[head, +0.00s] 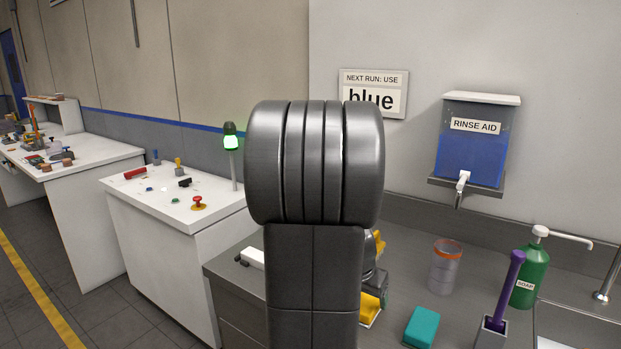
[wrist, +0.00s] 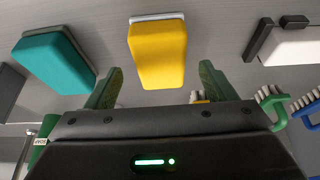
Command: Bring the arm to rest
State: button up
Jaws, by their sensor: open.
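My gripper (wrist: 160,75) is open in the wrist view, its two green-padded fingers apart with nothing held between them. A yellow sponge-like block (wrist: 157,52) with a pale backing lies beyond the fingertips, in line with the gap. In the head view my arm stands upright in the middle and hides most of the gripper and part of the counter. The yellow block (head: 370,308) shows just right of my arm.
A teal block (head: 421,327), a clear orange-rimmed cup (head: 445,265), a purple-handled tool (head: 508,290) and a green soap bottle (head: 530,272) stand to the right. A white block (wrist: 290,47) and green-handled (wrist: 272,105) and blue-handled brushes (wrist: 306,112) are near the gripper.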

jog(key=x, duration=0.4)
jog(key=shift+w+f, duration=0.1)
jog(key=shift+f, duration=0.15)
jog(key=shift+r, duration=0.45)
jog(key=shift+d, duration=0.1)
